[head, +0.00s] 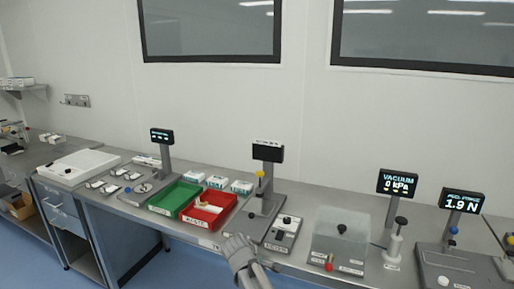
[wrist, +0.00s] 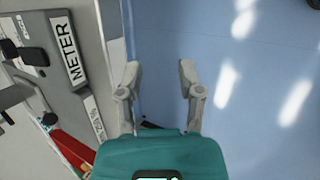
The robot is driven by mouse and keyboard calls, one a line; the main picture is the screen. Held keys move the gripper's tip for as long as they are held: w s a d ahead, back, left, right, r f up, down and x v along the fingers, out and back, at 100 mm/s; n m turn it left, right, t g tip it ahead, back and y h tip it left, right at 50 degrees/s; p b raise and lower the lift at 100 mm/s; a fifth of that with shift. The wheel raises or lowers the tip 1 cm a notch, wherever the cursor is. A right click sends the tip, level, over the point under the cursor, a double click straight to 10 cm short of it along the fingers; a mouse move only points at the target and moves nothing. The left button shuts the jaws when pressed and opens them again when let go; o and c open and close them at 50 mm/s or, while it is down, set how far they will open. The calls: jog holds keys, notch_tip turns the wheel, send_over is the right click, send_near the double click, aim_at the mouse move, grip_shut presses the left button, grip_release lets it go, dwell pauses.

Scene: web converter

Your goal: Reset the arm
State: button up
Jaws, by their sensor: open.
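My gripper (wrist: 160,75) is open and empty in the wrist view, its two grey fingers spread apart over the blue floor beside the bench edge. In the head view my arm reaches in from the bottom, near the bench's front edge and below the red tray (head: 228,212). The fingertips are hard to make out there. Nothing is held between the fingers.
A green tray (head: 158,209) stands left of the red one, with white boxes (head: 242,186) behind. A meter device (head: 283,232) sits right of the red tray; its label shows in the wrist view (wrist: 72,60). Further right are a clear chamber (head: 341,222) and a force display (head: 463,201).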

jog(key=s+d+f+m+g+y, duration=0.1)
jog(key=s+d+m+g+y, duration=0.2)
jog(key=s+d+m, duration=0.8)
jog(key=shift+s+d+f+m+g+y+p, duration=0.4)
jog(key=shift+d+m+y, duration=0.65)
jog(key=shift+d, duration=1.05)
jog(key=shift+w+r, duration=0.1)
